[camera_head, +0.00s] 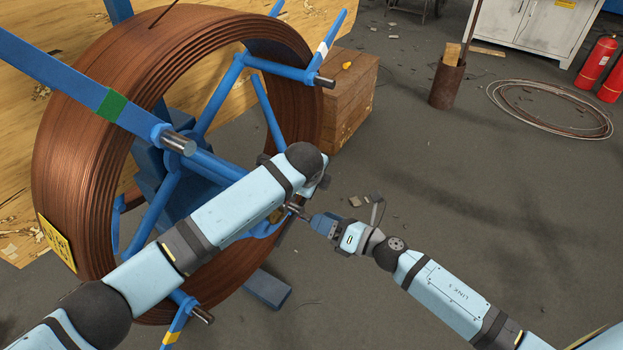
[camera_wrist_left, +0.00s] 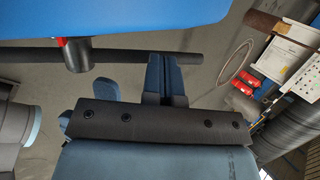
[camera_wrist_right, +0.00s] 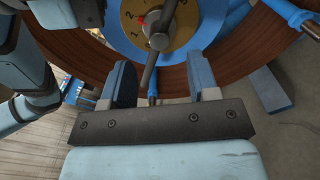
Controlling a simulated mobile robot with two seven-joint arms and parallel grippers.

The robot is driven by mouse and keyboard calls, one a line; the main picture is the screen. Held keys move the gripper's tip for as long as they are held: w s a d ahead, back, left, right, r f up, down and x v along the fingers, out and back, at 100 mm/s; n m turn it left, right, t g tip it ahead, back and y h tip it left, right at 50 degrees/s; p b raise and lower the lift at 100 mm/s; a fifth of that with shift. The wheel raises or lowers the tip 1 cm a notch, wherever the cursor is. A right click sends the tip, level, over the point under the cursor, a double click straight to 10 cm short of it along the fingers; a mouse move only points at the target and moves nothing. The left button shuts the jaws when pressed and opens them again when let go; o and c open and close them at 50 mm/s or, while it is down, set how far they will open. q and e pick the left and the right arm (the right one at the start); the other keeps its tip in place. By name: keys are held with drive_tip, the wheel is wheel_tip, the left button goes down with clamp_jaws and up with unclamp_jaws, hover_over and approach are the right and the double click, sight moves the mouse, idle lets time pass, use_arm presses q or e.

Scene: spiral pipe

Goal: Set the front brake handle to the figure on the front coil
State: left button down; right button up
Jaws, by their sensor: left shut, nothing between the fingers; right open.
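The front coil (camera_head: 75,150) is a large brown pipe coil on a blue spoked reel. A yellow label (camera_head: 57,243) with dark marks is on its lower left side; its figure is too small to read. In the right wrist view a grey brake handle (camera_wrist_right: 152,68) crosses a yellow numbered dial (camera_wrist_right: 178,38) in a blue disc. A small red mark shows left of the handle. My right gripper (camera_head: 301,211) is open; its fingers in its wrist view (camera_wrist_right: 160,80) stand either side of the handle's lower end. My left gripper (camera_wrist_left: 164,72) is shut and empty near a dark bar (camera_wrist_left: 110,56).
My left arm crosses in front of the reel, hiding part of its hub. A wooden crate (camera_head: 346,100) stands behind the reel. Red fire extinguishers (camera_head: 597,62), a wire coil (camera_head: 550,109) and a rusty tube (camera_head: 447,83) are farther right. Open floor lies at right.

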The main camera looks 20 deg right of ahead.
drive_tip(key=s+a+r+m+h, duration=0.1)
drive_tip(key=s+a+r+m, duration=0.3)
drive_tip(key=m, duration=0.6)
drive_tip(key=s+r+m+t+h, duration=0.1)
drive_tip(key=s+r+m+h, duration=0.15)
drive_tip(key=s+m, duration=0.6)
drive_tip(key=s+a+r+m+h, duration=0.1)
drive_tip(key=s+a+r+m, duration=0.15)
drive_tip(key=m, duration=0.95)
drive_tip(key=shift+s+d+f+m+g+h+p, duration=0.25)
drive_tip(key=shift+d+f+g+p, duration=0.15)
drive_tip(key=shift+f, duration=0.2)
drive_tip(key=shift+s+d+f+m+g+h+p, duration=0.3)
drive_tip(key=shift+f+g+p, duration=0.15)
drive_tip(key=shift+f, duration=0.15)
drive_tip(key=shift+s+d+f+m+g+h+p, duration=0.25)
drive_tip(key=shift+d+f+g+p, duration=0.15)
drive_tip(key=shift+f, duration=0.2)
